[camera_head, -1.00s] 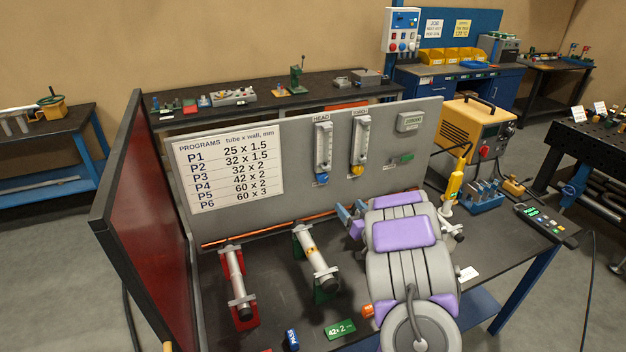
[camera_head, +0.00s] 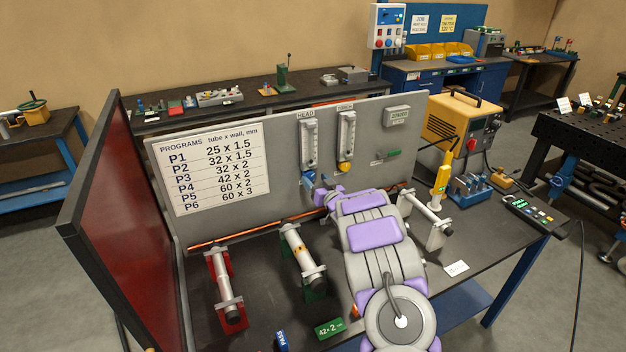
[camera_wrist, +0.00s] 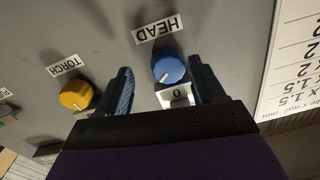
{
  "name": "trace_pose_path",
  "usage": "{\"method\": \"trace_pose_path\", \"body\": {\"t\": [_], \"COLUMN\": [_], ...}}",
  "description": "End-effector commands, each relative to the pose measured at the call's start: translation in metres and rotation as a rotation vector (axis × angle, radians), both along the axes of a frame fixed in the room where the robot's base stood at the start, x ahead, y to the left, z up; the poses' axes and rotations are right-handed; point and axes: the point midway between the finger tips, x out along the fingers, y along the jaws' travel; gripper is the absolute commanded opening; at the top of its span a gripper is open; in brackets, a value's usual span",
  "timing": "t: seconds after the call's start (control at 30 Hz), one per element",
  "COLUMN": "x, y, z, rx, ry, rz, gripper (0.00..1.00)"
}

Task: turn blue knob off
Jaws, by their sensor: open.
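The blue knob (camera_wrist: 168,70) is on the grey panel under the HEAD label (camera_wrist: 158,28) in the wrist view, which shows the panel upside down. My gripper (camera_wrist: 160,64) is open, with one dark blue finger on each side of the knob. The knob looks nearer the right finger; I cannot tell whether they touch. In the head view my gripper (camera_head: 318,182) is at the panel below the HEAD flow tube (camera_head: 309,147), and the knob is hard to separate from the blue fingers.
The yellow TORCH knob (camera_wrist: 76,95) is just left of my fingers in the wrist view. The programs chart (camera_head: 212,168) is on the panel left of the tubes. A copper tube (camera_head: 235,240) runs along the panel's foot. Stands with rollers (camera_head: 302,255) occupy the bench.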

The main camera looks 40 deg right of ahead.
Motion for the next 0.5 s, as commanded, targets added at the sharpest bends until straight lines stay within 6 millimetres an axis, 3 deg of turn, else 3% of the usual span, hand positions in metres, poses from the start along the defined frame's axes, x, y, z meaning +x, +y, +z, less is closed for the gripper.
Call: {"method": "trace_pose_path", "body": {"t": [0.2,0.5], "x": [0.018,0.025], "y": [0.000,-0.006], "z": [0.000,0.000], "rx": [-0.003,0.001], "ry": [0.003,0.000], "rz": [-0.001,-0.001], "gripper": [0.68,0.68]}}
